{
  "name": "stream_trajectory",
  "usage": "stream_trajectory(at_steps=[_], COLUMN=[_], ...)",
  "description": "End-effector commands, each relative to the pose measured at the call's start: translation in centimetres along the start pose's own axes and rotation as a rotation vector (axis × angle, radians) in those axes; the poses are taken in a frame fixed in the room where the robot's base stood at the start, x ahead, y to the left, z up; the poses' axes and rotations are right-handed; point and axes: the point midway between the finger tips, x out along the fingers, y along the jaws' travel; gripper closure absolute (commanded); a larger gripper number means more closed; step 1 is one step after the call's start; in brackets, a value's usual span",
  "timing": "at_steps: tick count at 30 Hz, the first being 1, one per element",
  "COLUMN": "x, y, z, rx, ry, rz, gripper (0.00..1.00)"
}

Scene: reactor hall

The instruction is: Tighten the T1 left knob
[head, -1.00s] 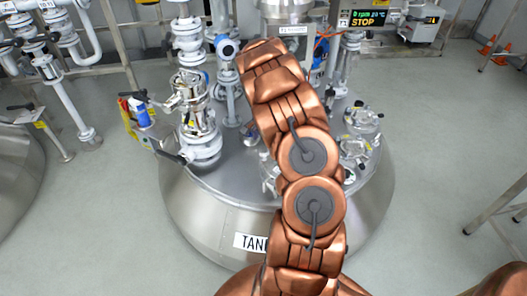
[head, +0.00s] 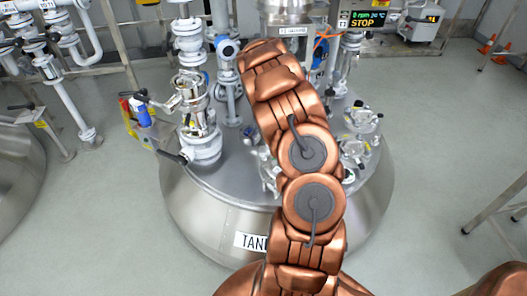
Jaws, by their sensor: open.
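Glass-topped fittings with clamps (head: 362,116) sit on the right of the lid, with another (head: 354,152) nearer to me. Part of a further fitting (head: 268,172) shows at the left edge of my arm. I cannot tell which part is the T1 left knob; it may be behind my arm. My copper arm reaches up across the middle of the tank, and my gripper is hidden.
A valve assembly (head: 195,125) with a black handle stands on the tank's left. White pipework (head: 60,80) and a second tank (head: 18,165) are at the left. A display (head: 362,19) reads "STOP". Orange cones (head: 487,44) stand far right. The floor right of the tank is clear.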

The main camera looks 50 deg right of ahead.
Motion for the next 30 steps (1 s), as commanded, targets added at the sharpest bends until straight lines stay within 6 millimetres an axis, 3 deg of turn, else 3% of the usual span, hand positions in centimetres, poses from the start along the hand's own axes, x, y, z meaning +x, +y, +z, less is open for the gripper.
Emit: stream_trajectory(at_steps=[30], x=[0.05], y=[-0.15], z=[0.0], rx=[-1.082], ry=[0.0], rz=[-0.001], gripper=[0.27])
